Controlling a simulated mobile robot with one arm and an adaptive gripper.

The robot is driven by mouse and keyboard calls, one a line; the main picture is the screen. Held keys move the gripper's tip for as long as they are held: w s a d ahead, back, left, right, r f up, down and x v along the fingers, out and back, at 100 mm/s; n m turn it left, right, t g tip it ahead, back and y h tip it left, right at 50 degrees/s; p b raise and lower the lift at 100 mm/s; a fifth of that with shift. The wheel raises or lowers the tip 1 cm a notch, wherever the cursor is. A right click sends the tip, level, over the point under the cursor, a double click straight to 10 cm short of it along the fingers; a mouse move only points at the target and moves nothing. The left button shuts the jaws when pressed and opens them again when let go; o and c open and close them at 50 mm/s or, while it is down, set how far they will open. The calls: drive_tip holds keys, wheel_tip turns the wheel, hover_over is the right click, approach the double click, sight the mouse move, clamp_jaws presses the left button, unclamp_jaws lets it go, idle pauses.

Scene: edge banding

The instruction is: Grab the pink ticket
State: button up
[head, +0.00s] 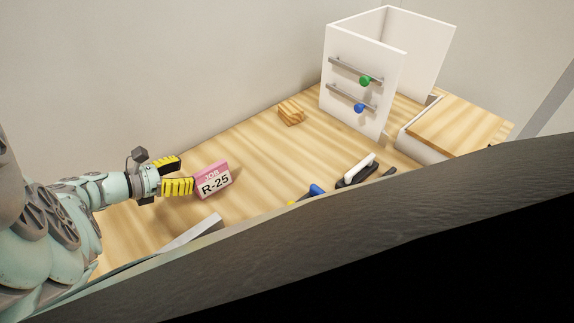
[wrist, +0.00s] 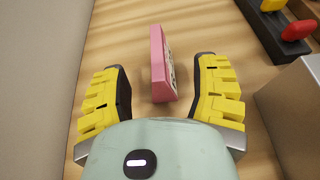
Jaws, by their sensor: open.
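The pink ticket (head: 213,179) is a small pink block with a white face reading "JOB R-25". It stands on the wooden table just beyond my gripper (head: 184,175) in the head view. In the wrist view the pink ticket (wrist: 160,62) is seen edge-on, with its near end between the fingertips of my gripper (wrist: 158,82). The yellow fingers are open, one on each side of it, with a gap to the ticket on both sides. Nothing is held.
A white drawer unit (head: 390,42) with green and blue knobs stands at the back right of the wooden table (head: 250,145). A small wooden block (head: 291,112) lies near the wall. A grey block (wrist: 292,108) sits right of my gripper. A black-and-white tool (head: 357,171) lies farther right.

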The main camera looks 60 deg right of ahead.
sight(206, 170)
drive_tip(key=x, duration=0.2)
drive_tip(key=shift+s+d+f, duration=0.1)
drive_tip(key=shift+d, duration=0.25)
drive_tip(key=d+f+b, duration=0.1)
drive_tip(key=d+b, duration=0.1)
drive_tip(key=d+f+b, duration=0.1)
drive_tip(key=shift+s+d+f, duration=0.25)
drive_tip(key=shift+s+f, duration=0.05)
drive_tip(key=shift+s+d+f, duration=0.1)
drive_tip(key=shift+s+d, duration=0.05)
drive_tip(key=shift+d, duration=0.3)
drive_tip(key=shift+a, duration=0.1)
drive_tip(key=c, duration=1)
